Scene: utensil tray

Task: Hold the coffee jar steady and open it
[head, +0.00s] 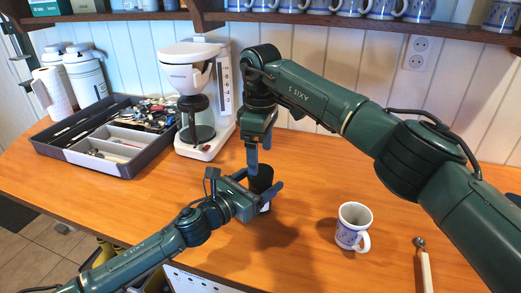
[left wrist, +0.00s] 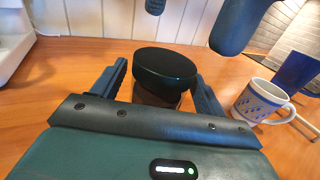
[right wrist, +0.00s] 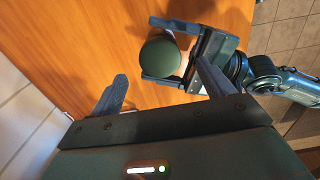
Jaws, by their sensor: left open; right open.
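The coffee jar (head: 261,180) stands upright on the wooden table, with its dark round lid on top; the lid fills the middle of the left wrist view (left wrist: 165,67). My left gripper (head: 263,191) is open, low at the jar, with one finger on each side of the body. Whether its fingers touch the jar I cannot tell. My right gripper (head: 259,150) is open and points down above the jar. In the right wrist view the lid (right wrist: 160,57) lies beyond the open fingers of the right gripper (right wrist: 155,85). The jar's body is mostly hidden.
A white and blue mug (head: 353,226) stands to the right of the jar. A coffee maker (head: 194,95) and a dark utensil tray (head: 58,151) stand at the back left. A white-handled utensil (head: 426,268) lies at the right. Bare table surrounds the jar's right side.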

